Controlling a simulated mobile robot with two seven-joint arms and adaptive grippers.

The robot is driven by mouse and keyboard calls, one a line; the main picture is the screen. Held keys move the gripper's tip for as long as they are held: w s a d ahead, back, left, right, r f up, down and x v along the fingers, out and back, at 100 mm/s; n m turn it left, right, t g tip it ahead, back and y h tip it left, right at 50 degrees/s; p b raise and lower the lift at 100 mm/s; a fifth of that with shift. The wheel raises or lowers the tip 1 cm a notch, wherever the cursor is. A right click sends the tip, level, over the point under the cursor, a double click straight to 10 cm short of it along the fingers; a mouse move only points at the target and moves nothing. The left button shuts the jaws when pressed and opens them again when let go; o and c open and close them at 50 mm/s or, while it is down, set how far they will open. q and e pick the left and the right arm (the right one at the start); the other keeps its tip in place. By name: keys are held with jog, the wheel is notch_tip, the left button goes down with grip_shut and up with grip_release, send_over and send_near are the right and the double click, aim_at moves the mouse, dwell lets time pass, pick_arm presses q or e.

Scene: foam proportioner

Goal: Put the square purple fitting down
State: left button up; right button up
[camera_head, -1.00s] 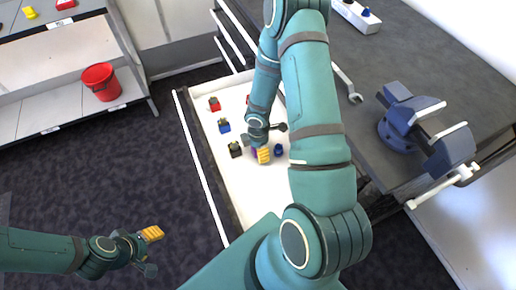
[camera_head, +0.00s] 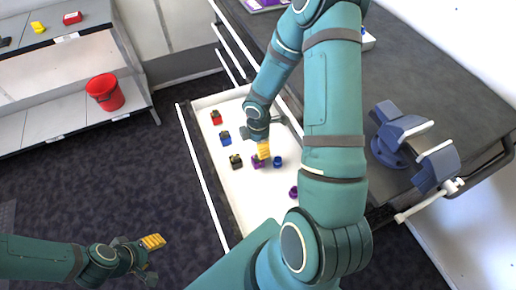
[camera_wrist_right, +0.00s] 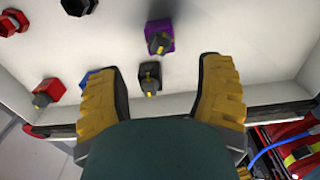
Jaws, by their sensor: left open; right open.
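The square purple fitting (camera_head: 256,162) stands on the white drawer floor, beside the black and the blue round fittings. It also shows in the right wrist view (camera_wrist_right: 160,36), upright and beyond the fingertips, with nothing gripping it. My right gripper (camera_head: 263,149) is over the drawer just by the purple fitting. In the right wrist view its yellow-padded fingers (camera_wrist_right: 163,72) are wide apart and empty. My left gripper (camera_head: 150,245) is open and empty, out over the dark floor left of the drawer.
The open drawer (camera_head: 236,215) also holds square black (camera_head: 236,161), blue (camera_head: 225,138) and red (camera_head: 216,117) fittings in a row, plus round blue (camera_head: 278,161) and purple (camera_head: 294,192) ones. A vise (camera_head: 405,135) sits on the bench. A red bucket (camera_head: 104,92) stands on the left shelf.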

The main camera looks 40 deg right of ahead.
jog(key=shift+r, duration=0.7)
jog(key=a+f+m+y, duration=0.1)
jog(key=a+m, duration=0.1)
jog(key=a, duration=0.3)
jog(key=s+a+m+y, duration=0.1)
jog(key=a+m, duration=0.2)
jog(key=a, duration=0.3)
jog(key=s+a+f+m+y, duration=0.1)
jog(key=a+m, duration=0.1)
jog(key=a, duration=0.4)
jog(key=shift+f+m+t+y, duration=0.3)
jog(key=shift+y, duration=0.1)
jog(key=s+a+m, duration=0.1)
jog(key=a+m, duration=0.1)
jog(key=s+a+m, duration=0.1)
jog(key=a+m, duration=0.2)
jog(key=s+a+f+m, duration=0.1)
jog(key=a+m, duration=0.1)
jog(key=m, duration=0.1)
jog(key=shift+s+a+t, duration=0.2)
jog(key=shift+s+t, duration=0.2)
jog(key=shift+s+a+f, duration=0.1)
